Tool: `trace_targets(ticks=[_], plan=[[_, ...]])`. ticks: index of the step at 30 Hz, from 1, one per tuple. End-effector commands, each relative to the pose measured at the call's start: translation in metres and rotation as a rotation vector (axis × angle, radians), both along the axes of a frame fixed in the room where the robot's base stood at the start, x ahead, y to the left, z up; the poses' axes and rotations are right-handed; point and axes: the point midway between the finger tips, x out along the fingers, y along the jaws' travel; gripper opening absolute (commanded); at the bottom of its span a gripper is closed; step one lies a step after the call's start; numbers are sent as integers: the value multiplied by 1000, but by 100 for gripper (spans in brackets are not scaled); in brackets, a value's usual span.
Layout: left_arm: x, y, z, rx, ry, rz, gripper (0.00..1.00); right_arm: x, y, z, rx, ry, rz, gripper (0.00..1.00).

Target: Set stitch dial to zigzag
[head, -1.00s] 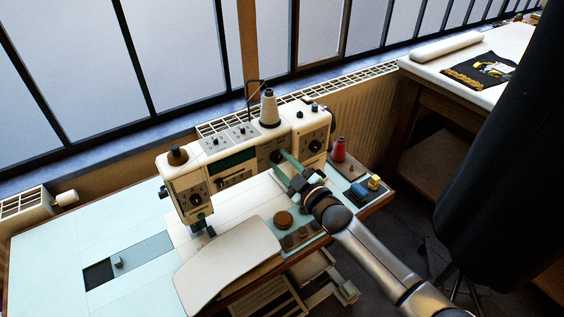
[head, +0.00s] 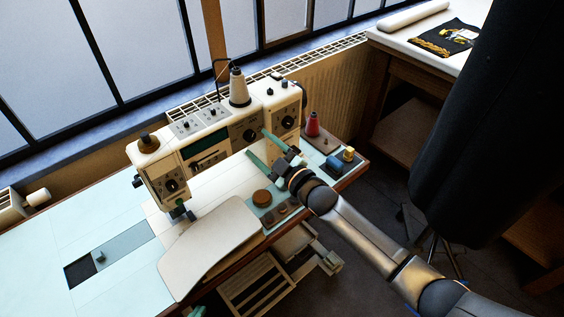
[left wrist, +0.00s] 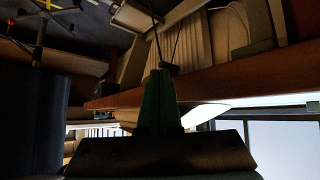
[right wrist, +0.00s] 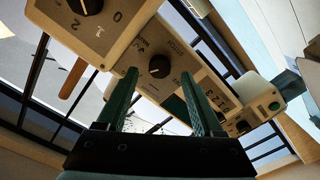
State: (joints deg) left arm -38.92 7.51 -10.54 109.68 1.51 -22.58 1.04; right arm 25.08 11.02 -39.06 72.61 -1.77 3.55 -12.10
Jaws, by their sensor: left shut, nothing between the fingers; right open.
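The cream sewing machine (head: 215,150) stands on the pale table. Its middle front panel carries a round black dial (head: 250,134) with small marks around it. In the right wrist view this dial (right wrist: 159,66) shows between my finger tips; its pointer setting is too small to read. My right gripper (head: 257,142) is open, its green fingers pointing at that panel, apart from the dial and holding nothing. My left gripper (left wrist: 160,75) is shut and empty, below the table's wooden edge; only a green tip shows at the head view's bottom edge.
Another dial (right wrist: 85,5) with numbers sits on the machine's right column, and a third (head: 171,185) on its left head. A red spool (head: 312,124) and small coloured items stand right of the machine. An open drawer (head: 295,245) juts out below the table.

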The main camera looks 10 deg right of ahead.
Motion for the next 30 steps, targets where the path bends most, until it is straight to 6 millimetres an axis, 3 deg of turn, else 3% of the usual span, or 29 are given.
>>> trace_targets(ticks=[9,15,30], plan=[[0,0,2,0,0,0,0,-51,-35,-2,-2,3,-2,68],[0,0,1,0,0,0,0,-73,-50,-1,-1,1,-1,68],[0,0,1,0,0,0,0,-82,-55,0,0,1,-1,68]])
